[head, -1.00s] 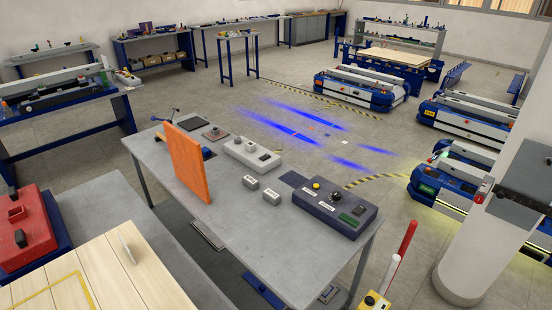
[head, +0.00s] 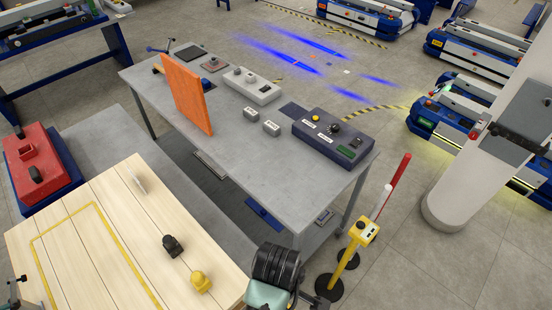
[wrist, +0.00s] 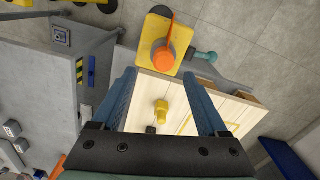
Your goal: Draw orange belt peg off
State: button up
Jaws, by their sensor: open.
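In the wrist view an orange round-headed piece (wrist: 164,56), which looks like the orange belt peg, sits on a yellow plate (wrist: 150,40). A thin orange strip runs up from its head. My gripper (wrist: 158,78) is open, its two blue fingers spread wide. I cannot make out the orange piece in the head view. Part of my arm (head: 276,270) shows there at the bottom edge.
A teal peg-like part (wrist: 205,56) is right of the yellow plate. A wooden top (head: 110,235) carries a yellow knob (head: 201,281) and a black knob (head: 172,246). A grey table (head: 235,150) holds an upright orange panel (head: 187,95). A yellow post (head: 350,250) stands right.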

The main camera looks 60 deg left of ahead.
jog(key=shift+s+d+f+p, duration=0.15)
jog(key=shift+f+p, duration=0.2)
jog(key=shift+f, duration=0.2)
jog(key=shift+s+d+f+p, duration=0.1)
jog(key=shift+f+p, duration=0.35)
jog(key=shift+f, duration=1.7)
grip_shut()
